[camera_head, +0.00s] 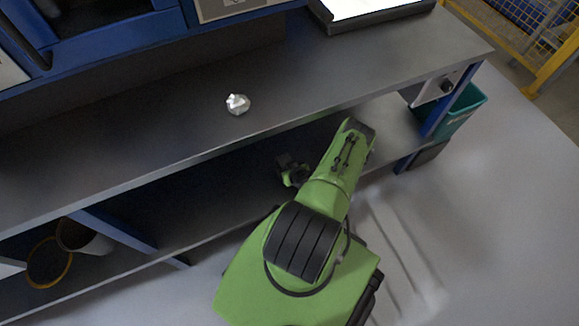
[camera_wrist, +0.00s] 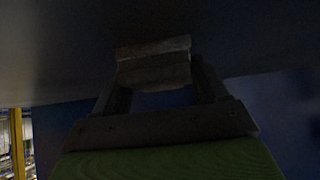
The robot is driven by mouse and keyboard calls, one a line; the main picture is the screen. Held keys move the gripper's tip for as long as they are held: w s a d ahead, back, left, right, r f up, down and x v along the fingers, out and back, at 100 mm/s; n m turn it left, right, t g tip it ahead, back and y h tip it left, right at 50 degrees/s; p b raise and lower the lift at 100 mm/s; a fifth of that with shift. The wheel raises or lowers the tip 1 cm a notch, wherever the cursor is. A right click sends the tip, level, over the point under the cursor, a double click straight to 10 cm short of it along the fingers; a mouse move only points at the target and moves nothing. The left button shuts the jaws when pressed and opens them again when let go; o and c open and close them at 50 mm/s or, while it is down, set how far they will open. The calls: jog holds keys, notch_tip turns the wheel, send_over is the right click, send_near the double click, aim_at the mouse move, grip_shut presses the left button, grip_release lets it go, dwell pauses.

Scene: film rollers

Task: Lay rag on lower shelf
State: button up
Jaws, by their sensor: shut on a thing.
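My gripper (camera_wrist: 154,82) is shut on a folded grey-brown cloth, the rag (camera_wrist: 153,64), in the wrist view. The rag sits between the two fingers, in front of a dark flat surface; I cannot tell whether it touches that surface. In the head view my green arm reaches under the front edge of the worktop, over the lower shelf (camera_head: 397,122). The rag and fingertips cannot be made out there, in the shadow below the worktop.
The worktop (camera_head: 145,140) overhangs the lower shelf. A crumpled silvery piece (camera_head: 237,104) lies on it. A teal bin (camera_head: 463,108) stands at the right end. Round containers (camera_head: 84,238) sit low at the left, beside a blue support (camera_head: 113,228). The shelf's middle looks clear but dark.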

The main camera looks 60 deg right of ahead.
jog(key=shift+a, duration=0.1)
jog(key=o, duration=1.1)
jog(key=p+v, duration=0.7)
jog(key=v, duration=0.5)
jog(key=shift+r, duration=0.1)
